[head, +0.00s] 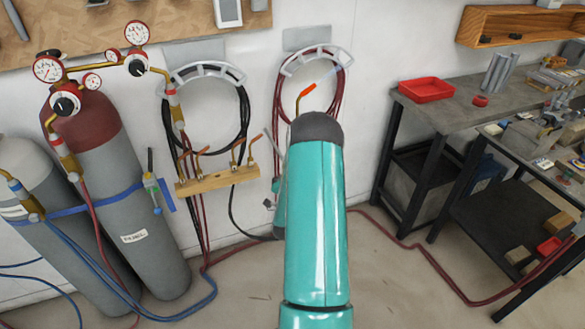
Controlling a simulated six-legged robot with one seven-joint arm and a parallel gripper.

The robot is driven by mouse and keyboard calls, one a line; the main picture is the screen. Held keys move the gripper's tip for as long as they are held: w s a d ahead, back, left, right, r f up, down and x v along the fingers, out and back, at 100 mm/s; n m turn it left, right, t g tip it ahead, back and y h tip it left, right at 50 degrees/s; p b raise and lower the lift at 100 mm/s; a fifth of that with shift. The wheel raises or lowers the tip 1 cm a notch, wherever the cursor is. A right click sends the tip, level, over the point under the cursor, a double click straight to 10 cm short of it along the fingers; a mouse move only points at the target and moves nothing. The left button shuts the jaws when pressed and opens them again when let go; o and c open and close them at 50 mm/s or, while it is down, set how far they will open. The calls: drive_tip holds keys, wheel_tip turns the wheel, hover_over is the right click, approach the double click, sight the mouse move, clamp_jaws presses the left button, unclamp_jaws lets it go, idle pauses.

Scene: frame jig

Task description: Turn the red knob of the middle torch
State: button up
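A wooden rack (218,180) is fixed to the white wall left of my arm. Several brass torches with bent necks stand in it. The middle torch (238,152) seems to be the one near the rack's centre right. Its red knob is too small to make out. My teal arm rises through the middle of the picture and bends away at its dark elbow. A teal part of it shows behind, beside small grey pieces that may belong to my gripper. The fingers cannot be made out, and most of that area is hidden behind my arm.
Gas cylinders (137,190) with gauges stand at left. Coiled hoses hang on wall hooks (205,72), and another torch (306,95) shows above my elbow. Red hose (400,243) runs over the floor. A grey workbench (450,112) with a red tray (427,90) stands at right.

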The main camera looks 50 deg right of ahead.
idle(0.4)
drive_tip(key=o, duration=1)
drive_tip(key=shift+a, duration=0.1)
drive_tip(key=shift+v, duration=6.85)
